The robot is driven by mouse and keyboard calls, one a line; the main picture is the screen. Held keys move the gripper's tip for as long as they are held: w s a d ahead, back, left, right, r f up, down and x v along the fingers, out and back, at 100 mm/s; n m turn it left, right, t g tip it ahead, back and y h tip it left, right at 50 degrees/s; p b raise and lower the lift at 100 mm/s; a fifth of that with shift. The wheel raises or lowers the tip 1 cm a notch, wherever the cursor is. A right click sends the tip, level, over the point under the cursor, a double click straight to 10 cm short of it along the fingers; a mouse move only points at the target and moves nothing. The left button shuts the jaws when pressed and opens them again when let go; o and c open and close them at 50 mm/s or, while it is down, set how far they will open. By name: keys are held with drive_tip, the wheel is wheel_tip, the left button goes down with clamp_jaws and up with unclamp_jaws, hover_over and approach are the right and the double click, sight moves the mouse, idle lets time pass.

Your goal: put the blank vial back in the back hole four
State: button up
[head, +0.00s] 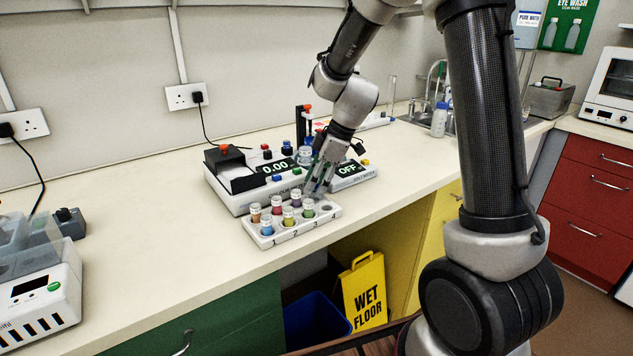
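The white vial rack (262,243) stands near the front of the bench, its columns marked 1 to 4. My gripper (318,187) points down at the rack's back right, over the area of back hole four. Its fingers hide that hole. I cannot make out the blank vial, and whether anything is between the fingers is too small to tell. The back row holds an orange vial (256,212), a red vial (277,205) and a purple vial (296,198). The front row holds a blue vial (266,227), a yellow-green vial (288,218) and a green vial (308,209). Front hole four (327,208) looks empty.
Directly behind the rack stands a meter (240,200) reading 0.00; a second unit (350,178) reads OFF. A white device (40,300) is at the far left. The bench between it and the rack is clear. A wash bottle (439,120) stands by the sink.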

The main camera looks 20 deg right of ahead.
drive_tip(key=v, duration=1.3)
drive_tip(key=s+d+r+m+t+h, duration=0.1)
drive_tip(key=s+d+m, duration=0.2)
drive_tip(key=s, duration=0.5)
drive_tip(key=s+d+r+m+t+h, duration=0.1)
drive_tip(key=s+d+m+h, duration=0.1)
drive_tip(key=s+m, duration=0.4)
drive_tip(key=s+d+m+h, duration=0.1)
drive_tip(key=s+d+m, duration=0.3)
drive_tip(key=s, duration=0.6)
drive_tip(key=shift+s+d+r+m+t, duration=0.2)
drive_tip(key=shift+s+r+m+t, duration=0.2)
drive_tip(key=shift+m, duration=0.3)
